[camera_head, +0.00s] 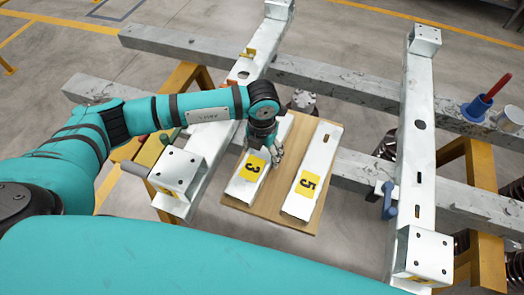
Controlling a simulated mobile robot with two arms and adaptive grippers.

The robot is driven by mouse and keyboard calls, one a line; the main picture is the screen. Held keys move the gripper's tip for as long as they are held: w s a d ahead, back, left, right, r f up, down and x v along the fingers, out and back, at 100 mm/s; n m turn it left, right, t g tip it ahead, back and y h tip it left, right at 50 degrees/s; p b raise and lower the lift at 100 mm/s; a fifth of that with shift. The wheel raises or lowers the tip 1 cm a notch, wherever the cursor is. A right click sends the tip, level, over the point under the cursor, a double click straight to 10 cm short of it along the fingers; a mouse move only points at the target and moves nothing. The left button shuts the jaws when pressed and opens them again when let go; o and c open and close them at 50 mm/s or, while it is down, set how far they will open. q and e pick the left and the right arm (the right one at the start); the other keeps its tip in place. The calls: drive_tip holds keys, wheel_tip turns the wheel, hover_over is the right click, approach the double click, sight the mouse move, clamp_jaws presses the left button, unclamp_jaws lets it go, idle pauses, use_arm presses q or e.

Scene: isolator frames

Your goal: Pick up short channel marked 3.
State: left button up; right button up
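The short channel marked 3 (241,188) is a white metal piece with a yellow label. It lies on a light wooden board (268,218), left of a similar channel marked 5 (305,190). My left arm reaches in from the left and bends down over the far end of channel 3, hiding that end. My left gripper (276,156) points down at the right edge of channel 3, close to its label. Its fingers are small and partly hidden, so I cannot tell if they are open or touch the channel. My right gripper is out of view.
White frame rails (418,150) with raised end blocks flank the board on both sides. Long grey beams (340,88) cross beneath. A blue clamp (388,200) sits on the right rail. A blue holder with a red-handled tool (476,109) and a white cup (511,120) stand at far right.

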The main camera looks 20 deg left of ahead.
use_arm(q)
drive_tip(key=c, duration=0.9)
drive_tip(key=shift+w+r, duration=0.15)
drive_tip(key=shift+c, duration=0.2)
